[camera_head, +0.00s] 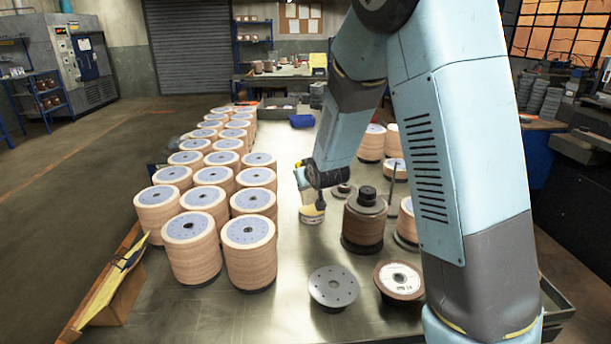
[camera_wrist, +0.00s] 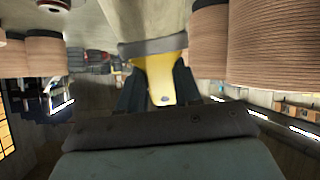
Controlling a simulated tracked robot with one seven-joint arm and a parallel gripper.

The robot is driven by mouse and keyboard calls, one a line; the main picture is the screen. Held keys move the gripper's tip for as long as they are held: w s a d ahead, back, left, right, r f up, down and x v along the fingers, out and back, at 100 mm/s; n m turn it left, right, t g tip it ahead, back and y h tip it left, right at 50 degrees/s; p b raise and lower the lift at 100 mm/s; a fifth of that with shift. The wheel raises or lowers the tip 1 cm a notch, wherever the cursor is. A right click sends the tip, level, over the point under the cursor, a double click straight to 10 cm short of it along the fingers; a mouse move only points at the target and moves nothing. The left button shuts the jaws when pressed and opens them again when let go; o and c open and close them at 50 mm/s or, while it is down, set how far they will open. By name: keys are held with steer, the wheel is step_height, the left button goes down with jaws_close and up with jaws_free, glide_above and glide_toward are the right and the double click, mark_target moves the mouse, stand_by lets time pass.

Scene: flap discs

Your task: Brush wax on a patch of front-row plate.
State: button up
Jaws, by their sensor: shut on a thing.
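My gripper (camera_head: 318,186) is over the middle of the steel table, just above a small tin (camera_head: 311,216) with a yellowish top. In the wrist view my gripper (camera_wrist: 158,78) has its dark fingers shut on a yellow handle, seemingly of a brush (camera_wrist: 162,88), with a grey band and a wide pale end. Whether the pale end touches anything is unclear. The front-row stacks, a left one (camera_head: 193,245) and a right one (camera_head: 250,258), are tan disc piles with blue-grey plates on top. No wax patch can be made out on them.
More disc stacks (camera_head: 256,180) run back along the table's left. A dark-topped stack (camera_head: 363,222), a grey holed disc (camera_head: 333,286) and a brown-rimmed disc (camera_head: 399,279) are at right. A yellow-edged box (camera_head: 115,295) is at the left edge. Bare table (camera_head: 285,235) lies between.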

steer(key=shift+f, duration=0.5)
stand_by(1.2)
steer(key=shift+r, duration=0.1)
steer(key=shift+r, duration=3.45)
steer(key=shift+s, duration=0.1)
